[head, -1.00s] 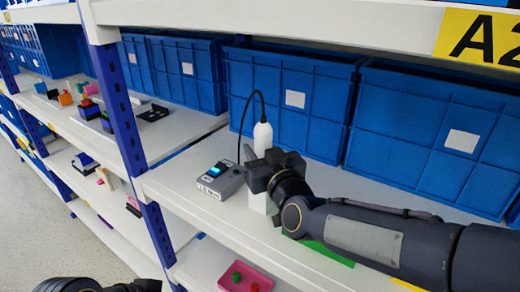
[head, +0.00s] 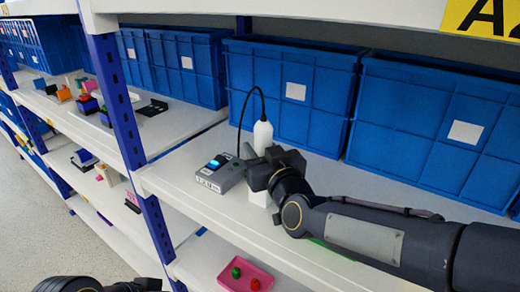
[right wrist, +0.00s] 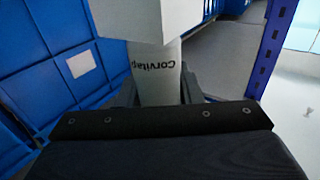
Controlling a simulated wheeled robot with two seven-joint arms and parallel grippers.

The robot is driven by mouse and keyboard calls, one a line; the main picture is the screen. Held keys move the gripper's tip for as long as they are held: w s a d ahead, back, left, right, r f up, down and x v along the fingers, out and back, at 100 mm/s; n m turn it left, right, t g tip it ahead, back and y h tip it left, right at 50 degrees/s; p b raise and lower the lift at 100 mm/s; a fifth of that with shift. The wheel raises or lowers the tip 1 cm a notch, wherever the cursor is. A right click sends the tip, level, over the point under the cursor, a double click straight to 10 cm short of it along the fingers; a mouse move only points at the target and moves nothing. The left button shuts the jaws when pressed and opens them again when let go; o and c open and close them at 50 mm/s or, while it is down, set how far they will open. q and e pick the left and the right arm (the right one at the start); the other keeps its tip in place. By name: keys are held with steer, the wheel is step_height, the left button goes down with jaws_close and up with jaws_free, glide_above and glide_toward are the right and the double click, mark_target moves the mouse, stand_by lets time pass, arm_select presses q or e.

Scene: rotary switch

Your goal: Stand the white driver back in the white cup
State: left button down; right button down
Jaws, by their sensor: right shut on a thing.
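The white driver (head: 263,137) stands upright, with a black cable looping from its top to a grey box (head: 221,173) with a lit blue display. My right gripper (head: 258,177) is shut on the driver's body, reaching in from the right. The white cup (head: 260,198) is directly below the gripper on the shelf. In the right wrist view, the driver (right wrist: 158,82) shows dark lettering, and its lower end meets the cup (right wrist: 150,20). How deep it sits inside is hidden. Part of my left arm (head: 100,286) shows at the bottom left; its fingers are not clear.
Blue bins (head: 290,95) line the back of the white shelf (head: 220,208). A blue post (head: 118,105) stands left. A pink tray (head: 245,273) with small red and green pieces is on the shelf below. Bare shelf lies in front of the grey box.

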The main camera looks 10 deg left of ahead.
steer(key=shift+f+b, duration=0.15)
steer(key=shift+b, duration=0.2)
stand_by(0.3)
steer(key=c, duration=0.9)
jaws_free()
steer(key=shift+f, duration=0.15)
steer(key=shift+s, duration=0.1)
steer(key=v, duration=0.7)
steer(key=shift+s+d+b, duration=0.2)
steer(key=shift+s+b, duration=0.05)
steer(key=shift+b, duration=0.1)
